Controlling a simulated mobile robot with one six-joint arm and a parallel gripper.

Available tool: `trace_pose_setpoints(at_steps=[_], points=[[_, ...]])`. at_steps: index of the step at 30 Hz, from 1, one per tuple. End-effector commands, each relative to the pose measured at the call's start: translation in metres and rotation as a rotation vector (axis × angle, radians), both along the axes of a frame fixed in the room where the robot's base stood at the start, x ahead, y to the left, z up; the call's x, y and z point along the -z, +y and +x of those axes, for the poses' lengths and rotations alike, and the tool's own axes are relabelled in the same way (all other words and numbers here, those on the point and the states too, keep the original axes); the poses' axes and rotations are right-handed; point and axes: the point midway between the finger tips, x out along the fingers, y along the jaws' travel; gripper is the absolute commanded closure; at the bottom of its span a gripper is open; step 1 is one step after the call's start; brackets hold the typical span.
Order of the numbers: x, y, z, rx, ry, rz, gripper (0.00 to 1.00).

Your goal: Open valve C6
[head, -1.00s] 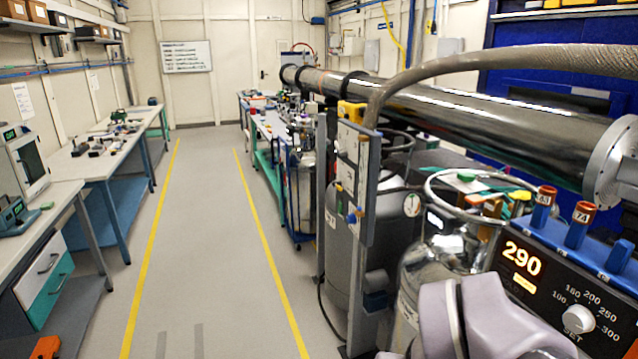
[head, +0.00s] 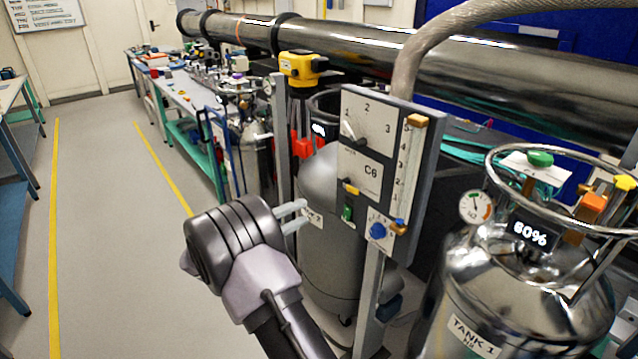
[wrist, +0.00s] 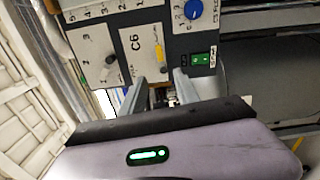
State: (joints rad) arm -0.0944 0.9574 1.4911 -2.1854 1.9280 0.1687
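A grey control panel (head: 372,168) marked C6 stands on a post in the head view. Under its C6 label is a small yellow-tipped lever (head: 350,187), with a green rocker switch (head: 347,213) below it. My gripper (head: 306,214) is left of the panel, fingers pointing towards it, apart from it and empty. In the wrist view the panel (wrist: 130,42) appears rotated. There the yellow lever (wrist: 160,54) lines up with the gap between my open fingers (wrist: 161,78); contact cannot be made out.
The panel also carries a numbered dial (head: 355,130), a blue knob (head: 378,231) and an orange-handled slider (head: 417,121). A silver tank (head: 530,290) reading 60% stands to the right. A steel beam pipe (head: 470,75) runs behind. The floor aisle (head: 110,230) at left is clear.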

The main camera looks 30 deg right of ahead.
Motion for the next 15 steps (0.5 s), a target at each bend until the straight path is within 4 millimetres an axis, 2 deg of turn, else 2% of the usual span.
trace_pose_setpoints(at_steps=[12,15], points=[[0.004,-0.118,0.007,0.004,0.0,0.002,0.63],[0.003,-0.141,0.009,0.004,0.001,0.003,0.63]])
